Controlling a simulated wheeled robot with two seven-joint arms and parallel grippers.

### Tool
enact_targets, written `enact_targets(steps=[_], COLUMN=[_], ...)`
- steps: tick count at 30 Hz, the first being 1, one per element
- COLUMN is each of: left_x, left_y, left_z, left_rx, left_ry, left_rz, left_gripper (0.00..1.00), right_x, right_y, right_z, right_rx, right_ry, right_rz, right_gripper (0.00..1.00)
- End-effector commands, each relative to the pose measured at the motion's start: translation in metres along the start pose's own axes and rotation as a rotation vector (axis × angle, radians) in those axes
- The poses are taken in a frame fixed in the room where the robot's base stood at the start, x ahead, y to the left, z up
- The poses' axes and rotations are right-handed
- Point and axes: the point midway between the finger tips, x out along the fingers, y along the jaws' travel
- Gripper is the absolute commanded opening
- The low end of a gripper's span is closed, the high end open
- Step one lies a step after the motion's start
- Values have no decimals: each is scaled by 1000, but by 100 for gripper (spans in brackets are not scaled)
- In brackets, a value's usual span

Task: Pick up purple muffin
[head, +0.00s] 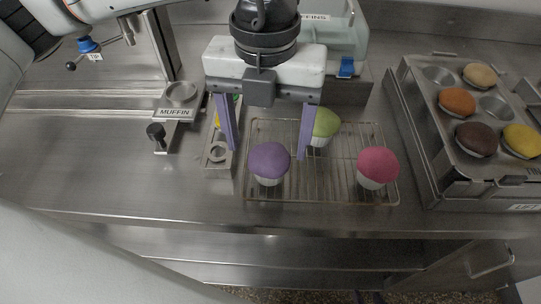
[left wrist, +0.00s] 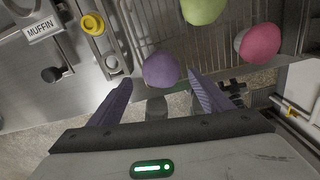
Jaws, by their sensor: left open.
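The purple muffin (head: 269,160), with a domed top and pale cup, stands upright at the left front of a wire rack (head: 322,190). My left gripper (head: 266,154) is open, with its two purple fingers pointing down. In the head view its fingertips appear on either side of the muffin top. In the left wrist view the purple muffin (left wrist: 161,70) shows between and just beyond the fingertips (left wrist: 160,82). I cannot tell whether either finger touches it. My right gripper is not in view.
A green muffin (head: 325,125) is behind the right finger and a pink muffin (head: 377,167) is at the rack's right. A muffin tin (head: 430,172) with several muffins stands at right. A fixture labelled MUFFIN (head: 175,113) stands at left. The left counter (head: 80,150) is clear.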

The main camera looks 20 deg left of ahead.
Motion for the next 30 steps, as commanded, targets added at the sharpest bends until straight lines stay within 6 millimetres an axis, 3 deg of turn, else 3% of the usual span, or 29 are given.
enact_targets(steps=[12, 21, 27, 30], left_x=[50, 55, 54, 54], left_y=[-2, -2, -2, -2], left_z=[2, 2, 2, 2], left_rx=[1, 1, 1, 1], left_ry=[3, 0, 0, 0], left_rz=[0, -1, -1, -1], left_gripper=[73, 73, 41, 41], right_x=[-7, -6, -6, -6], right_y=[-1, 0, 0, 0], right_z=[-13, -16, -16, -16], right_rx=[-2, -3, -3, -3], right_ry=[10, 16, 16, 16], right_rz=[0, 0, 0, 0], right_gripper=[31, 31, 31, 31])
